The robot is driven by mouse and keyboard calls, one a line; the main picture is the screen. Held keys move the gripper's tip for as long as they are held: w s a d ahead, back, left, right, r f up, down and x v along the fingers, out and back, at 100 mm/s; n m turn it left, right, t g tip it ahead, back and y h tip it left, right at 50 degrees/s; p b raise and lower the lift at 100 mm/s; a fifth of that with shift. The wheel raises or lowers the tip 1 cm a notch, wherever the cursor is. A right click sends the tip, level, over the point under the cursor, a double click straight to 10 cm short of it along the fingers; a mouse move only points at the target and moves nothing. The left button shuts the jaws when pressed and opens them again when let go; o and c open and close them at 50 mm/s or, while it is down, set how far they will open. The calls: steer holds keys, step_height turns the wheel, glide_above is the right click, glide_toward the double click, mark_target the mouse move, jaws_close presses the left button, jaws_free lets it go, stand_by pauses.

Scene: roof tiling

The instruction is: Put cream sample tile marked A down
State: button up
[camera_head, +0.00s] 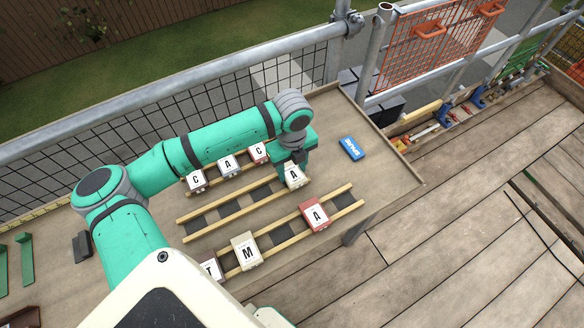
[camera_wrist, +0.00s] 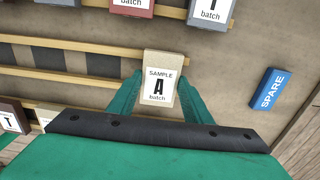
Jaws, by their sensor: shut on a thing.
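The cream sample tile marked A (camera_head: 294,177) is held in my gripper (camera_head: 292,165), label facing up. In the wrist view the tile (camera_wrist: 161,65) sits between the two teal fingers (camera_wrist: 161,95), its label reading "SAMPLE A batch". It is over the right end of the middle pair of wooden battens (camera_head: 203,233). I cannot tell whether its underside touches the battens or the board. Dark grey patches (camera_head: 227,205) show between these battens to the left of the tile.
Tiles marked C (camera_head: 196,181), A (camera_head: 227,165) and C (camera_head: 258,152) lie behind. A cream M tile (camera_head: 246,251) and a red A tile (camera_head: 316,215) lie on the front battens. A blue SPARE block (camera_head: 351,148) lies right, with bare board around it.

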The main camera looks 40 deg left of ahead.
mark_target(292, 173)
steer(key=shift+f, duration=0.45)
steer(key=o, duration=1.2)
steer(key=shift+c, duration=0.2)
steer(key=shift+r, duration=0.1)
step_height(292, 173, up, 13)
steer(key=shift+s, duration=0.1)
